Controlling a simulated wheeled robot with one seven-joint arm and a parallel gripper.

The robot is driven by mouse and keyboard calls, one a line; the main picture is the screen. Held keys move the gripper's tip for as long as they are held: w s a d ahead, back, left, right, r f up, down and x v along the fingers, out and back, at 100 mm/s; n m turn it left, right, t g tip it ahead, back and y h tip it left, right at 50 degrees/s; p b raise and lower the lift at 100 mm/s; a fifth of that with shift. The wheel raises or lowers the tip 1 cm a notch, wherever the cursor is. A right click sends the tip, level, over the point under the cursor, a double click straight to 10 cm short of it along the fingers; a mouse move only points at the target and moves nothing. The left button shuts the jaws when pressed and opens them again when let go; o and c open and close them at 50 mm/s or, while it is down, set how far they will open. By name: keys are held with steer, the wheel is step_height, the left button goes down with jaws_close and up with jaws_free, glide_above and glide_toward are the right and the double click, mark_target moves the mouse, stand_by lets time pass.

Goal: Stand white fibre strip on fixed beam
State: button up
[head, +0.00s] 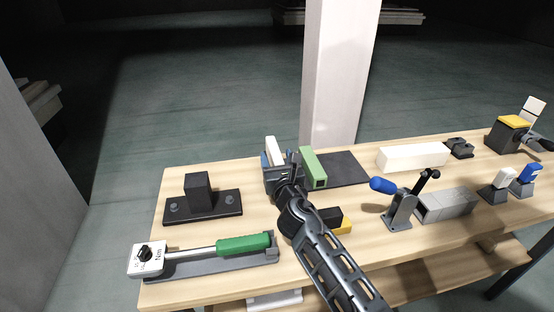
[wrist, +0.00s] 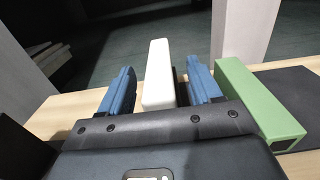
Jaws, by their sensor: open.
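A white strip (wrist: 159,72) stands upright between the blue fingers of my gripper (wrist: 162,66) in the wrist view. My gripper is open, with a gap to the finger on the left and a dark piece showing between the strip and the finger on the right. The strip's top also shows above my gripper (head: 277,155) in the head view (head: 274,148). My gripper hides its lower end, so I cannot tell what it stands on. A green beam (head: 313,168) lies just right of my gripper; I cannot tell which piece is the fixed beam.
A dark mat (head: 347,168) lies right of the green beam, with a white block (head: 412,157) beyond it. A black block on a plate (head: 198,193) and a green-handled torque wrench (head: 243,244) are at left. A blue-handled clamp (head: 400,208) stands at right. A pale column (head: 338,75) rises behind.

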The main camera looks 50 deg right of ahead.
steer(key=shift+s+a, duration=0.1)
steer(key=shift+p+v, duration=0.3)
steer(key=shift+v, duration=3.5)
steer(key=shift+s+a, duration=0.1)
steer(key=b+v, duration=0.1)
steer(key=v, duration=0.6)
steer(key=shift+s+a, duration=0.2)
steer(key=shift+s, duration=0.1)
